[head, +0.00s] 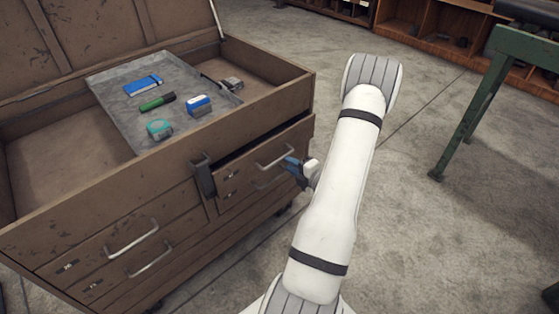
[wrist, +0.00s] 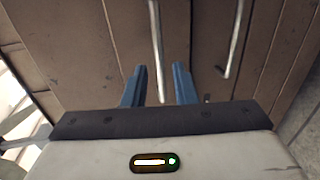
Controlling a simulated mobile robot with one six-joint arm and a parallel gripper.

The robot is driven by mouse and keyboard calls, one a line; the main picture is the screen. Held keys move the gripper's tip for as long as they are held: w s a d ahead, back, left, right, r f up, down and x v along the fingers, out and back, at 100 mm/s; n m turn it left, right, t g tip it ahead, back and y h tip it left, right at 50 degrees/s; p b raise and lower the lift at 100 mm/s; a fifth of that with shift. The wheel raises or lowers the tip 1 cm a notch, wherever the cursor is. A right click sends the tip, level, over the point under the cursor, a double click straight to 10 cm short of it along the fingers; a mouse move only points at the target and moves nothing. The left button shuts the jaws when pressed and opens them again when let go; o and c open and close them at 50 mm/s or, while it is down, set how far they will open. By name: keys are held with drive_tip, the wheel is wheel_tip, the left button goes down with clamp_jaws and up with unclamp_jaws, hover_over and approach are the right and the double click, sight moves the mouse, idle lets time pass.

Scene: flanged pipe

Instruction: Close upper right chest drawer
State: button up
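The brown chest (head: 110,215) stands at the left with its lid up. Its upper right drawer (head: 240,175) sits slightly out, with a dark gap along its top edge. That drawer has a metal bar handle (head: 274,156). My gripper (head: 289,165) is at the right end of the right-hand drawer handles. In the wrist view my gripper (wrist: 158,72) is open, its two blue fingers apart, with a bar handle (wrist: 156,40) running between them. A second handle (wrist: 236,40) shows to the right. I cannot tell whether the fingers touch the bar.
A grey tray (head: 122,106) with small tools lies across the open chest top. A dark latch (head: 203,175) hangs on the chest front. A green-legged table (head: 480,90) stands at the right, shelves (head: 435,25) behind. The floor between is clear.

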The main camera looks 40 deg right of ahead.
sight(281, 160)
drive_tip(key=b+x, duration=0.1)
drive_tip(key=x, duration=0.4)
drive_tip(key=shift+w+f, duration=0.1)
drive_tip(key=shift+w, duration=0.25)
drive_tip(key=shift+c, duration=0.5)
drive_tip(key=shift+a, duration=0.1)
clamp_jaws()
